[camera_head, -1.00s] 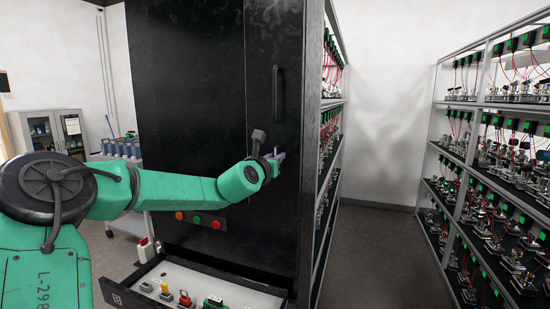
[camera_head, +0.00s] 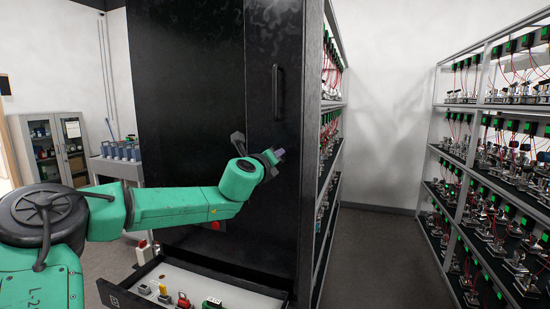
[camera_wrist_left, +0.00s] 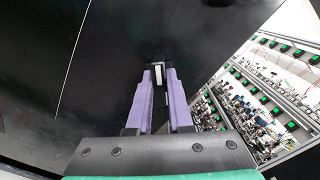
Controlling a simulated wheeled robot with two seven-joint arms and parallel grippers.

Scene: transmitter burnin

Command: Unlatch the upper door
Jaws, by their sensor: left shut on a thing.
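The upper door (camera_head: 262,60) is a tall black panel on the dark cabinet, with a vertical bar handle (camera_head: 278,92). It looks closed. My left gripper (camera_head: 279,154) is at the door's front, below the bar handle. In the left wrist view its purple fingers (camera_wrist_left: 160,90) are shut on a small pale latch piece (camera_wrist_left: 158,73) against the black surface. The fingers hide most of the latch, so its exact angle is hard to tell. My right gripper is in neither view.
An open drawer (camera_head: 235,286) with small coloured items juts out low at the cabinet's front. Red buttons (camera_head: 215,226) sit behind my forearm. Racks of devices (camera_head: 490,150) stand at right, with a free aisle (camera_head: 378,250) between. A cart with blue items (camera_head: 122,165) stands left.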

